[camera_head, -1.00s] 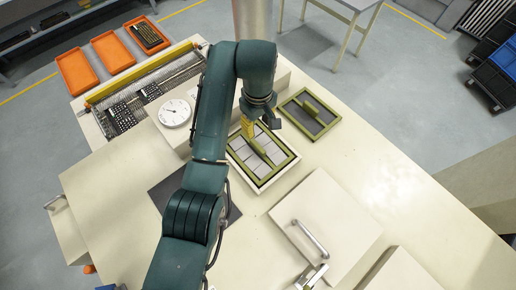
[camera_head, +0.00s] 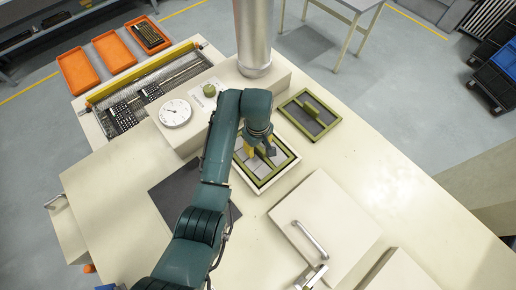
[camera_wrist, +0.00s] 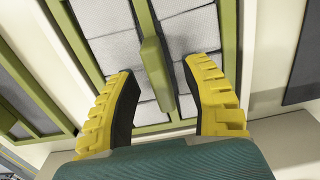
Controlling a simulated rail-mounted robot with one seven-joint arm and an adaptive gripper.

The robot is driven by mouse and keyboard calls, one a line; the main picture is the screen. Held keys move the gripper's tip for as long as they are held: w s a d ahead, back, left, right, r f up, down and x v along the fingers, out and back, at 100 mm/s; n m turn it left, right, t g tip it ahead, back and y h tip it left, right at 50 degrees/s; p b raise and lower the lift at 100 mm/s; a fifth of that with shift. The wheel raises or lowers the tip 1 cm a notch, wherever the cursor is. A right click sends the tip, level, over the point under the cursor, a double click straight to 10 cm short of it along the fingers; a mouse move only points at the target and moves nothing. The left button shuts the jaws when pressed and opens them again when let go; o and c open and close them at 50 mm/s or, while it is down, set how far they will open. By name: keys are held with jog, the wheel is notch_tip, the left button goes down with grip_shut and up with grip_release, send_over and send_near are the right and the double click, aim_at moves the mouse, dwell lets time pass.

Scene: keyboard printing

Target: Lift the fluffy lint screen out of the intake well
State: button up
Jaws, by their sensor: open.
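The lint screen (camera_head: 280,164) is a green frame with grey-white fluffy pads, set in the pale-rimmed intake well in the counter. In the wrist view, its pads (camera_wrist: 190,30) lie on both sides of a raised green handle bar (camera_wrist: 154,62). My gripper (camera_wrist: 165,103) has yellow and black fingers, open, one on each side of the bar, with gaps to it. In the head view my gripper (camera_head: 259,153) is over the screen, and my arm hides part of it. I cannot tell the exact height of the fingertips above the pads.
A second green-framed screen with dark panels (camera_head: 308,114) lies on the counter behind the well. A pale lid with a metal handle (camera_head: 311,238) stands at the front right. A round dial (camera_head: 174,113) and a dark mat (camera_head: 168,197) are at the left.

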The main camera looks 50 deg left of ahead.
jog(key=shift+f, duration=0.1)
grip_shut()
dwell(0.5)
notch_tip(320, 180, up, 10)
jog(key=shift+r, duration=0.1)
dwell(0.4)
